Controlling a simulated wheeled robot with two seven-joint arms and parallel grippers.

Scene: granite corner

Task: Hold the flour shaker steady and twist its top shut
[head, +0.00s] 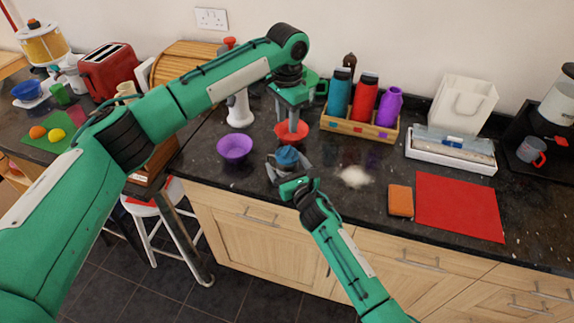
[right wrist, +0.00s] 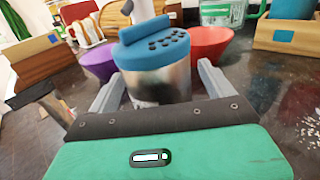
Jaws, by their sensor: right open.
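The flour shaker (head: 287,157) stands on the dark counter, a metal cup with a blue perforated top. In the right wrist view the shaker (right wrist: 158,80) is upright between the two grey fingers, with its blue top (right wrist: 150,40) on it. My right gripper (head: 290,168) is open around the shaker's body, with a visible gap beside the fingers. My left gripper (head: 293,125) points down above and behind the shaker, in front of the red bowl, apart from the top. Its fingers overlap in the head view, so their opening is unclear.
A purple bowl (head: 234,148) stands left of the shaker and a red bowl (head: 281,133) just behind it. Spilled flour (head: 355,177) lies to the right. A wooden bottle crate (head: 388,133) stands behind. An orange sponge (head: 401,201) and red mat (head: 460,207) lie further right.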

